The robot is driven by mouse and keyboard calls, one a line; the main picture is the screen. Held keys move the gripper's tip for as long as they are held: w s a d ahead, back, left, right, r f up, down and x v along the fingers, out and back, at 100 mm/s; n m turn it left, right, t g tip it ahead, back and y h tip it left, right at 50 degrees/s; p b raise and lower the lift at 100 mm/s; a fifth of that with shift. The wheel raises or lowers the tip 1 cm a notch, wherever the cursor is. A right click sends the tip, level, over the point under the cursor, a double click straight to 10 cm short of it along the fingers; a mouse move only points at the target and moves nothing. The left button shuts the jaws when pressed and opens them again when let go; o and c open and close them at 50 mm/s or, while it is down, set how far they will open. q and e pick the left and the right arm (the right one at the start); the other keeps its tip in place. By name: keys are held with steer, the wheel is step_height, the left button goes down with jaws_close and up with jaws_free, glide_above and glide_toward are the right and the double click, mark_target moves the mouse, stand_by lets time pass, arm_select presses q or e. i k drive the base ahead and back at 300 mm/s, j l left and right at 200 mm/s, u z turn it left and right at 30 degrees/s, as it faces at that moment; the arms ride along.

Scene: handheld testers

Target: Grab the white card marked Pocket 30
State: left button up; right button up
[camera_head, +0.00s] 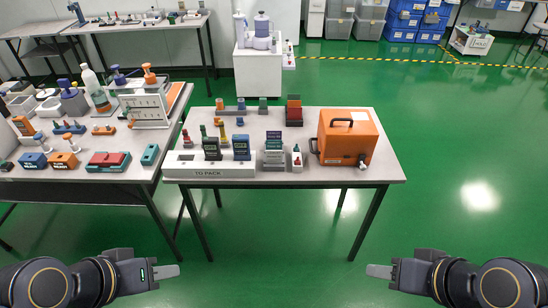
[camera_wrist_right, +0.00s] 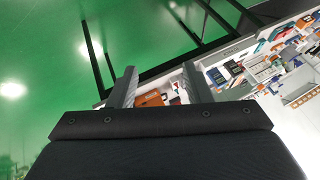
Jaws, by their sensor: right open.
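A small upright stack of labelled cards or boxes (camera_head: 273,150), some pale and some dark, stands near the front middle of the centre table. The lettering is too small to read, so I cannot tell which one is the white Pocket 30 card. My left gripper (camera_head: 165,271) is low in front of the tables, seen edge-on, and its opening cannot be judged. My right gripper (camera_head: 380,271) is in front of the centre table to the right, well away from the cards. In the right wrist view it (camera_wrist_right: 158,82) is open, with nothing between its fingers.
The centre table (camera_head: 385,165) holds a white TO PACK tray (camera_head: 185,172) with dark handheld testers and an orange case (camera_head: 347,138). A crowded table (camera_head: 120,180) adjoins on the left. Green floor is clear in front and to the right.

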mark_target(273, 156)
steer(key=i+l, duration=0.2)
steer(key=i+l+u, duration=0.1)
steer(key=l, duration=0.35)
steer(key=i+l, duration=0.3)
steer(key=i+l+u, duration=0.1)
steer(key=l, duration=0.25)
steer(key=i+l, duration=0.3)
steer(key=u, duration=2.05)
